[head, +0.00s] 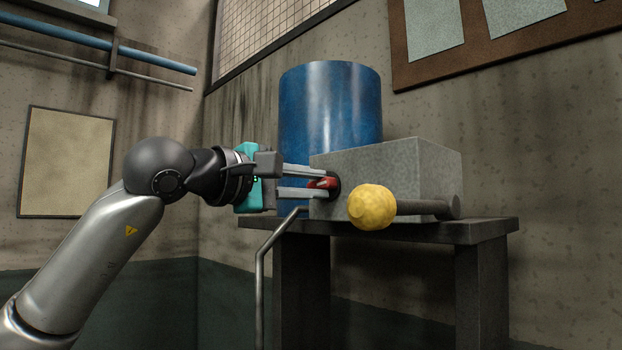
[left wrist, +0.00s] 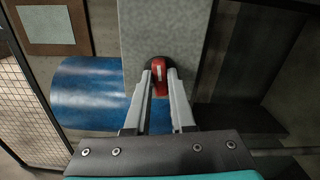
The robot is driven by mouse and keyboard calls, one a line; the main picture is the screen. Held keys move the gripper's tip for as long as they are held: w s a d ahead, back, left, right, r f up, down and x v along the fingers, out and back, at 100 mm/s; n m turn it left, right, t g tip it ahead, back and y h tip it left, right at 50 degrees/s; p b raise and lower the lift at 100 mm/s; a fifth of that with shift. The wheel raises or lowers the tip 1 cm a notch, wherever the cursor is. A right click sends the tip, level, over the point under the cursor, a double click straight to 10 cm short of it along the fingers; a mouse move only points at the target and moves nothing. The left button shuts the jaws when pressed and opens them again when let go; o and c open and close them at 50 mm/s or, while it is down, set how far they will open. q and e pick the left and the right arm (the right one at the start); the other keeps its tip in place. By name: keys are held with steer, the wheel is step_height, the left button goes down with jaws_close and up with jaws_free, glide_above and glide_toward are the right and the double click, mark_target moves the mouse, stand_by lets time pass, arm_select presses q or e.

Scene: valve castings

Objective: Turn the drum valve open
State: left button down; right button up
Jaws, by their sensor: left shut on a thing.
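A blue drum (head: 330,105) stands on a dark bench, behind a grey block-shaped casting (head: 400,165). A red valve handle (head: 325,182) with a dark round base sits on the casting's left face. My left gripper (head: 315,183) reaches in from the left with its fingers level and is shut on the red handle. In the left wrist view the red handle (left wrist: 160,75) shows between the two fingertips (left wrist: 160,78), with a pale mark on it. The blue drum (left wrist: 90,93) lies to the left there. My right gripper is not in view.
The dark bench (head: 480,230) carries the casting. A thin bent pipe (head: 260,270) rises below my left gripper. Wall panels hang behind.

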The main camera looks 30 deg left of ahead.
arm_select(q)
steer(key=shift+m, duration=0.9)
steer(key=c, duration=0.8)
jaws_free()
steer(key=shift+o, duration=0.2)
steer(key=b+v, duration=0.3)
steer(key=v, duration=1.2)
steer(key=shift+s+b, duration=0.15)
steer(key=shift+b, duration=0.25)
steer(key=shift+a, duration=0.1)
